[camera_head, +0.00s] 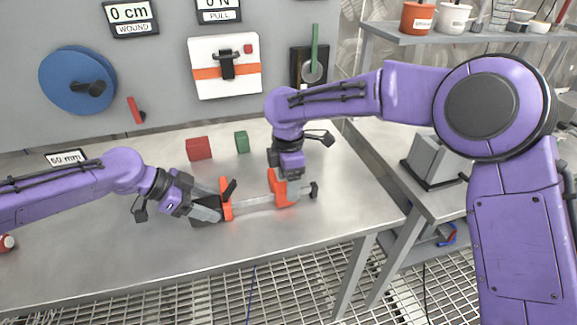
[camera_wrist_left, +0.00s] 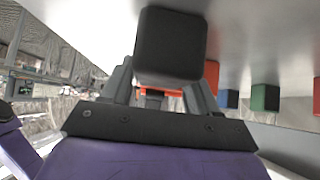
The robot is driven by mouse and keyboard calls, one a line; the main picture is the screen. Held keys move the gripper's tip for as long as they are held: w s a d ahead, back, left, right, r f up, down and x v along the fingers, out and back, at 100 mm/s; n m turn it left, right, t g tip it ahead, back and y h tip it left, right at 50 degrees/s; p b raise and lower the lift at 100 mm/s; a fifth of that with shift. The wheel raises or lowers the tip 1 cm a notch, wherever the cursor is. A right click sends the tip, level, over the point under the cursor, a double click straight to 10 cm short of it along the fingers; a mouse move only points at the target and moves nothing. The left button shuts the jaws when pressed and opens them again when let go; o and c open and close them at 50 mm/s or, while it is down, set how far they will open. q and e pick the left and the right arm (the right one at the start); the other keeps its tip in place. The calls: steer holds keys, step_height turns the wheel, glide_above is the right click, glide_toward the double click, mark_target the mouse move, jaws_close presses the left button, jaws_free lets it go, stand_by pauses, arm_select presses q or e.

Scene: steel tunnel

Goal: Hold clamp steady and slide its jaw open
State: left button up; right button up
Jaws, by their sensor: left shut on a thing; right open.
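An orange bar clamp lies on the steel bench in the head view, with a grey bar (camera_head: 254,203) running left to right. Its left orange jaw (camera_head: 226,200) is beside my left gripper (camera_head: 207,209). My left gripper is shut on the clamp's black end block, which fills the space between the fingers in the left wrist view (camera_wrist_left: 170,46). The other orange jaw (camera_head: 280,188) is towards the right end of the bar. My right gripper (camera_head: 284,176) is open and points down right at this jaw; its fingertips are mostly hidden, so I cannot tell whether they touch it.
A red block (camera_head: 199,148) and a green block (camera_head: 242,142) stand behind the clamp. A back panel carries a blue wheel (camera_head: 70,80), a white box (camera_head: 224,66) and displays. The bench (camera_head: 150,260) is clear in front. Its right edge is beyond the clamp.

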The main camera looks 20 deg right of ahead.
arm_select(q)
steer(key=shift+r, duration=0.1)
arm_select(e)
step_height(320, 180, up, 10)
steer(key=shift+f, duration=0.25)
arm_select(q)
steer(key=o, duration=1.2)
steer(key=shift+o, duration=0.2)
